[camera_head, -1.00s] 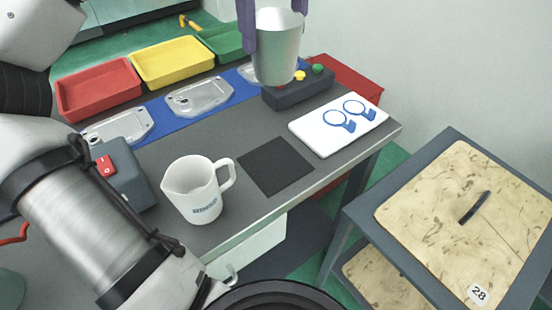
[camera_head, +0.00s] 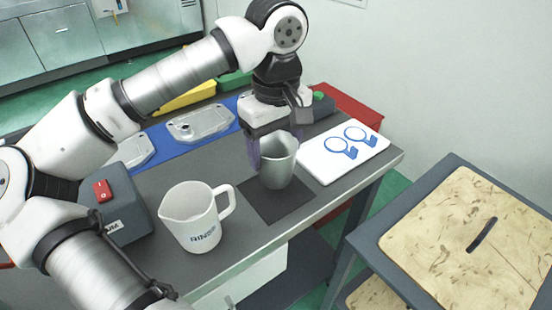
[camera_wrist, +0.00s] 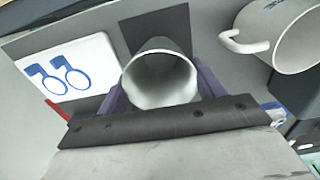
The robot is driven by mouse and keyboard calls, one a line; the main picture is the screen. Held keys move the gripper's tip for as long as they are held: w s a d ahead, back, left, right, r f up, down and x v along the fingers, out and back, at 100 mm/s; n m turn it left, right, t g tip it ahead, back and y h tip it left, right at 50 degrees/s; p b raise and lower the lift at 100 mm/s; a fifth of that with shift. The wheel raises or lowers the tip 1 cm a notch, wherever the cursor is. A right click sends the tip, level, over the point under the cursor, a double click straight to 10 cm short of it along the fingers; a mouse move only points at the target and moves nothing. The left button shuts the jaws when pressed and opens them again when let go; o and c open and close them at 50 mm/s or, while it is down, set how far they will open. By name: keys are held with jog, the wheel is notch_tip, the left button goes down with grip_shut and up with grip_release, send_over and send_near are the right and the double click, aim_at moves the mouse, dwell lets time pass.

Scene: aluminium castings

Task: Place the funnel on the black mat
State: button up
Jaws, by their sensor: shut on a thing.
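The funnel (camera_head: 279,163) is a grey metal, cup-like piece with a wide open mouth facing up. It is roughly upright over the black mat (camera_head: 275,208), within the mat's outline in the head view. I cannot tell whether its lower end touches the mat. My gripper (camera_head: 272,150) is shut on the funnel, with purple fingers at its sides. In the wrist view the funnel (camera_wrist: 160,82) sits between the fingers, with part of the mat (camera_wrist: 155,30) showing beyond it. The far finger is mostly hidden in the head view.
A white pitcher (camera_head: 192,218) stands left of the mat. A white board with blue outlines (camera_head: 345,150) lies to its right. A grey box with a red switch (camera_head: 115,205) is further left. Metal castings (camera_head: 200,124) lie on a blue strip behind. A wood-topped cart (camera_head: 465,240) stands right.

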jog(key=shift+f, duration=1.75)
jog(key=shift+f, duration=0.2)
jog(key=o, duration=1)
jog(key=shift+o, duration=0.2)
jog(key=shift+r, duration=0.1)
notch_tip(320, 180, up, 12)
jog(key=shift+r, duration=0.15)
